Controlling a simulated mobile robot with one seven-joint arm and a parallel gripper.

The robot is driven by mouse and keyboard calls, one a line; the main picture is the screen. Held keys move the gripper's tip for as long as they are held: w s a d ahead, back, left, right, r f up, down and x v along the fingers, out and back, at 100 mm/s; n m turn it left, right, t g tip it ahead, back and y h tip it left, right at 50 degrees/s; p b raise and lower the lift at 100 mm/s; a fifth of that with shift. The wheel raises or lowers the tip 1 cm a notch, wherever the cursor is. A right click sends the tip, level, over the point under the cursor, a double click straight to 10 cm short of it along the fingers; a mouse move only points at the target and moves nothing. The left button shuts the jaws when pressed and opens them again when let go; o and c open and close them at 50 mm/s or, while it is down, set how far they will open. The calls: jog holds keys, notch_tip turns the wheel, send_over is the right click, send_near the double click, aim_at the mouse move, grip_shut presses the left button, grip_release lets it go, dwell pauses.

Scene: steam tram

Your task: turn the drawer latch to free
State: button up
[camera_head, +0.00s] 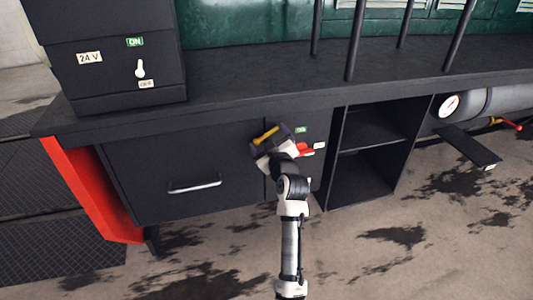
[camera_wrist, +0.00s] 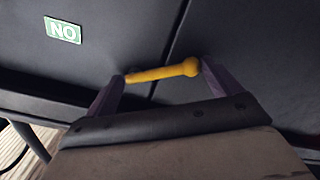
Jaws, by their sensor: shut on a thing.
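The drawer latch (camera_head: 265,134) is a small yellow bar with a rounded end, on the black cabinet front near the top right corner of the drawer (camera_head: 180,160). My gripper (camera_head: 268,138) is at the latch, with a purple finger at each end of the bar. In the wrist view the latch (camera_wrist: 160,73) lies nearly level, tilted slightly up to the right, between the fingertips of my gripper (camera_wrist: 163,71). The jaws are shut on it. The drawer front looks flush with the cabinet. My wrist hides the area below the latch.
A silver drawer handle (camera_head: 195,185) is left of my arm. An open shelf (camera_head: 365,165) and a gauge (camera_head: 449,106) are farther right. The front floor is clear.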

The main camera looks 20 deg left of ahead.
jog(key=d+n+b, duration=0.1)
jog(key=n+b, duration=0.2)
jog(key=b, duration=0.1)
jog(key=w+d+f+n+b, duration=0.1)
jog(key=n+b, duration=0.2)
jog(key=b, duration=0.1)
jog(key=n+b, duration=0.4)
jog(key=b, duration=0.1)
jog(key=shift+w+d+f, duration=0.15)
jog(key=shift+w+d, duration=0.2)
jog(key=shift+d, duration=0.05)
jog(key=shift+d+n+b, duration=0.1)
jog(key=shift+n+b, duration=0.4)
jog(key=shift+n, duration=0.3)
jog(key=shift+w+r, duration=0.1)
jog(key=shift+r, duration=0.1)
jog(key=o, duration=1.1)
jog(key=shift+f, duration=0.15)
